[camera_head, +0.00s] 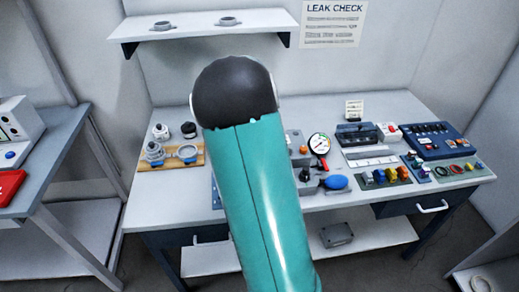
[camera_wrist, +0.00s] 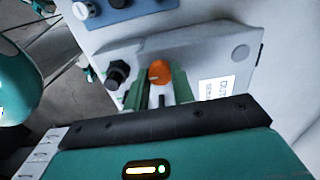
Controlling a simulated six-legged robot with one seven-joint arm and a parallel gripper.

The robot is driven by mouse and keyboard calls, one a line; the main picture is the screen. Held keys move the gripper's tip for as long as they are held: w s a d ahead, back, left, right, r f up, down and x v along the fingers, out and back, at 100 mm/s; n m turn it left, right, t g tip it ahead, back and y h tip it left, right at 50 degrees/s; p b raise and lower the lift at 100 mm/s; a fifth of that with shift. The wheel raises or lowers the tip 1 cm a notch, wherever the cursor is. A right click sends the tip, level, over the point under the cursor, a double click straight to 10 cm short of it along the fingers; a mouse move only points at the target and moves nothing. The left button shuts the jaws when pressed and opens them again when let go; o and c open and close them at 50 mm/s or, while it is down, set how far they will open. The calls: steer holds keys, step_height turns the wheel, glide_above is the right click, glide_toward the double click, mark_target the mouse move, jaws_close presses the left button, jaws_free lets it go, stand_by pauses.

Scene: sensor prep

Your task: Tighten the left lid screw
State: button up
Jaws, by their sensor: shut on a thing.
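In the wrist view, a grey box (camera_wrist: 215,52) has an orange round screw head (camera_wrist: 159,72) on it. The two green fingers of my gripper (camera_wrist: 158,88) stand on either side of the screw head and are shut on it. A black knob (camera_wrist: 117,74) sits on the box to the left of the fingers. In the head view, my arm hides the gripper and most of the box. Another view of an orange knob (camera_head: 303,149) shows just right of my arm; I cannot tell if it is the same one.
A white label (camera_wrist: 217,88) is on the box at the right. In the head view, a gauge (camera_head: 319,144) and a blue bulb (camera_head: 336,182) stand close to the right of my arm. A wooden board (camera_head: 150,165) with metal fittings lies left. A blue case (camera_head: 440,140) stands far right.

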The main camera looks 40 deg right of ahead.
stand_by(0.3)
steer(key=o, duration=1)
step_height(320, 180, up, 14)
steer(key=shift+f, duration=0.1)
stand_by(0.4)
